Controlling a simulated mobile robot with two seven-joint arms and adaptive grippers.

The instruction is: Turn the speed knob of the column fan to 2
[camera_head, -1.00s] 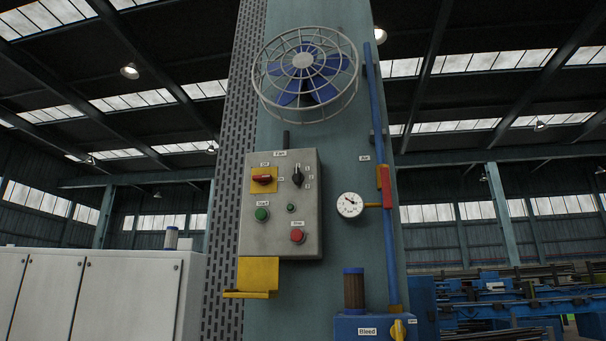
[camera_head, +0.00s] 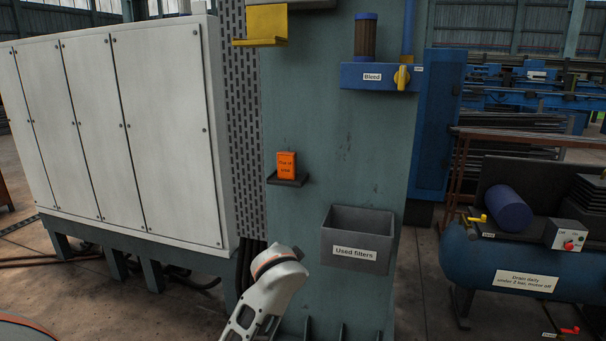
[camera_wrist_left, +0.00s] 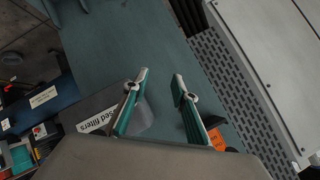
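The column fan and its speed knob are outside both current views. The lower edge of the grey control box (camera_head: 312,4) just shows at the top of the head view, on the green column (camera_head: 335,120). My left gripper (camera_wrist_left: 159,82) shows in the left wrist view with its two fingers apart and nothing held between them. The column face lies beyond the fingers. A white link of my arm (camera_head: 268,290) rises at the bottom of the head view. My right gripper is not in view.
A yellow bracket (camera_head: 267,22), a blue Bleed unit (camera_head: 372,77), an orange box on a small shelf (camera_head: 288,181) and a grey Used filters bin (camera_head: 357,257) project from the column. White cabinets (camera_head: 165,130) stand left. A blue tank (camera_head: 510,262) stands right.

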